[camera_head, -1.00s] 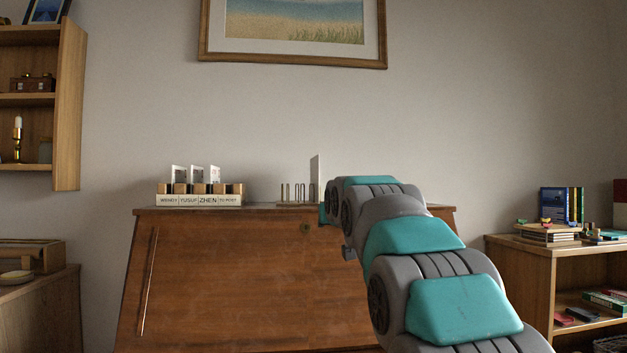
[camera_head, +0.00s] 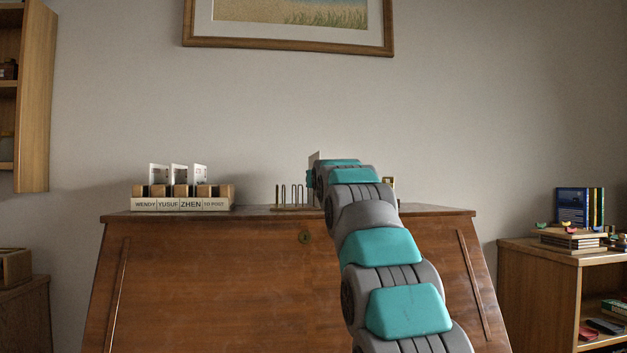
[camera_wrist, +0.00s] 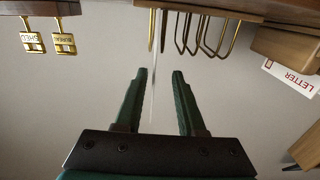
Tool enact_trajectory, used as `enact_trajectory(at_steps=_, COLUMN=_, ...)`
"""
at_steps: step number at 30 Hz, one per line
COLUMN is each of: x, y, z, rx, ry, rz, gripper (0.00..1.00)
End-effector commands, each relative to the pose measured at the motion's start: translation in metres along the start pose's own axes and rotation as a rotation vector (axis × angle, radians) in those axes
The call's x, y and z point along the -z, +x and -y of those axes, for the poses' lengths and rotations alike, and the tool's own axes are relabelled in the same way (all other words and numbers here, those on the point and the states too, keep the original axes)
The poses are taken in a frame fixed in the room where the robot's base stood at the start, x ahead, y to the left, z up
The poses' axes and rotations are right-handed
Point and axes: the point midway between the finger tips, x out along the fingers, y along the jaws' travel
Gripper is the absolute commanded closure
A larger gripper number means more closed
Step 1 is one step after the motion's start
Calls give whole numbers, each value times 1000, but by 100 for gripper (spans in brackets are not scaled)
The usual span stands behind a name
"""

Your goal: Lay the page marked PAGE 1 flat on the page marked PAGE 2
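No page with a readable PAGE 1 or PAGE 2 mark shows. A white sheet (camera_head: 314,158) stands on edge in a brass wire rack (camera_head: 291,197) on the bureau top, partly hidden behind my arm. In the wrist view, which looks upside down, the rack's brass loops (camera_wrist: 205,35) show, and a thin pale sheet edge (camera_wrist: 153,95) runs between my fingers. My gripper (camera_wrist: 159,73) is open around that edge, with a visible gap on the right side. In the head view my arm hides the gripper.
A holder (camera_head: 181,203) lettered WENDY, YUSUF, ZHEN with several cards stands left on the bureau (camera_head: 200,280). A low shelf (camera_head: 560,244) with books stands at right.

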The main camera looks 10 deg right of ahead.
Motion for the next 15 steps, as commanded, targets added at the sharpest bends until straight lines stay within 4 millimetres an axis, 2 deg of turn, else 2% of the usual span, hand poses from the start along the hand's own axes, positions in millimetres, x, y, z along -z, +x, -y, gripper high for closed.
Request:
enact_trajectory(at_steps=8, x=3, y=7, z=-1, rx=0, ry=0, rz=-5, gripper=61)
enact_trajectory(at_steps=15, x=5, y=24, z=-6, rx=0, ry=1, rz=-6, gripper=61)
